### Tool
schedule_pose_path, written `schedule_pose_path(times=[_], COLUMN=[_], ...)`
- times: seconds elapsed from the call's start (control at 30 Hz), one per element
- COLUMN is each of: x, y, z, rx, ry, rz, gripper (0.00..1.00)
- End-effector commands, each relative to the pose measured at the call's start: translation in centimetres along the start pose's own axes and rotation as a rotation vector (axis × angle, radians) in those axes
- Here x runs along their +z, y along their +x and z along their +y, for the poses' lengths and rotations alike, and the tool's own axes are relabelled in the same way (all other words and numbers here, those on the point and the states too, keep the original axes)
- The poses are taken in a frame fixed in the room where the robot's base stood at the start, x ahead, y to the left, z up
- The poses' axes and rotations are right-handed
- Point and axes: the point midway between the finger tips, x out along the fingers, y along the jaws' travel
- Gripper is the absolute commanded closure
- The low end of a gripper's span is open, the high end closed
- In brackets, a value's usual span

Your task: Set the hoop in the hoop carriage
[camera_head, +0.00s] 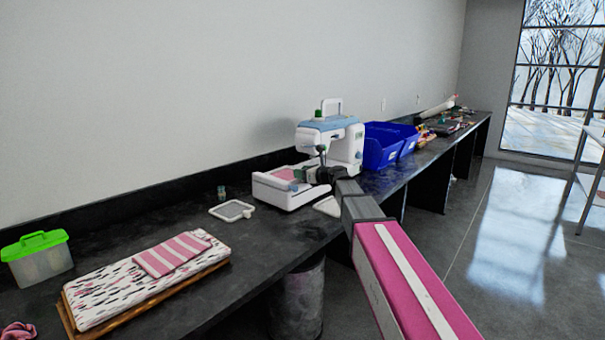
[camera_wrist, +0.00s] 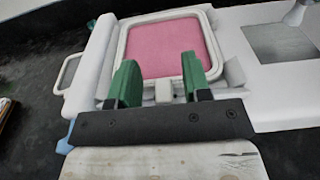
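The hoop (camera_wrist: 214,40) is a white rounded frame around pink fabric. It lies flat on the white bed of the sewing machine (camera_head: 333,140); its pink fabric also shows in the head view (camera_head: 284,174). A white bar, which looks like the hoop carriage (camera_wrist: 93,62), runs along the hoop's left side; I cannot tell whether they are joined. My gripper (camera_wrist: 158,80) is at the hoop's near edge. Its green fingers are apart, with the hoop's small white tab (camera_wrist: 163,91) between them and gaps on both sides. In the head view my gripper (camera_head: 318,160) partly hides the machine bed.
A second hoop (camera_head: 232,210) lies on the dark bench, left of the machine, by a small green spool (camera_head: 221,192). Blue bins (camera_head: 382,150) stand right of the machine. Folded fabric (camera_head: 130,281) and a green-lidded box (camera_head: 40,262) are at front left.

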Motion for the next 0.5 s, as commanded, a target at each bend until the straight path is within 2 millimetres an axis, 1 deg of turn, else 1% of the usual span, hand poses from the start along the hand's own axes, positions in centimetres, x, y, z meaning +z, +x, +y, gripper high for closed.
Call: schedule_pose_path(times=[0.27,0.37,0.5], x=[0.3,0.3,0.3], y=[0.0,-1.2,-3.8], z=[0.0,0.1,0.2], rx=[0.0,-0.002,-0.002], ry=[0.0,0.001,0.001], rz=[0.0,0.0,0.0], gripper=[0.56,0.56,0.56])
